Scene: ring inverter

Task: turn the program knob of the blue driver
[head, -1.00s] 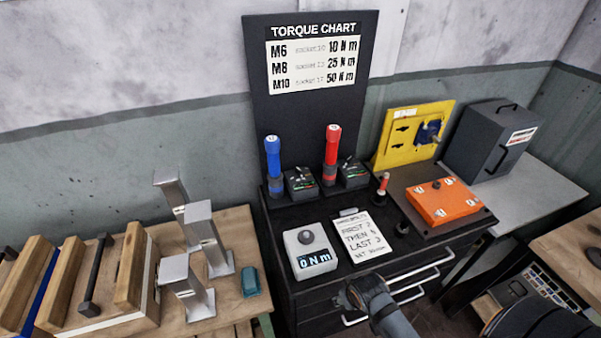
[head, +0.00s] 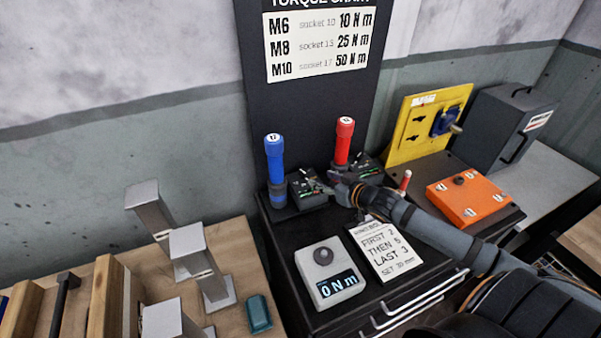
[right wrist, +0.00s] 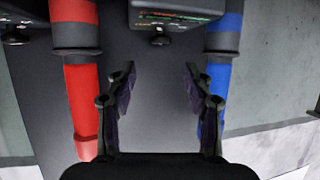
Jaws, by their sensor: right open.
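The blue driver (head: 275,158) stands upright at the back left of the black cabinet top. Its dark control box (head: 304,188) stands just to its right, partly behind my gripper in the head view. My right gripper (head: 328,183) is open and empty in front of that box. In the right wrist view, the box (right wrist: 180,14) is at the top centre beside the blue driver (right wrist: 223,65). A small dark knob (right wrist: 160,41) sits on it, beyond and between the open fingertips (right wrist: 160,72), apart from them. My left gripper is out of view.
The red driver (head: 343,142) stands close to my right gripper; in the wrist view it (right wrist: 80,95) is left. A torque tester (head: 328,272), a note card (head: 385,250) and an orange box (head: 468,199) sit on the cabinet. A yellow panel (head: 418,128) stands behind.

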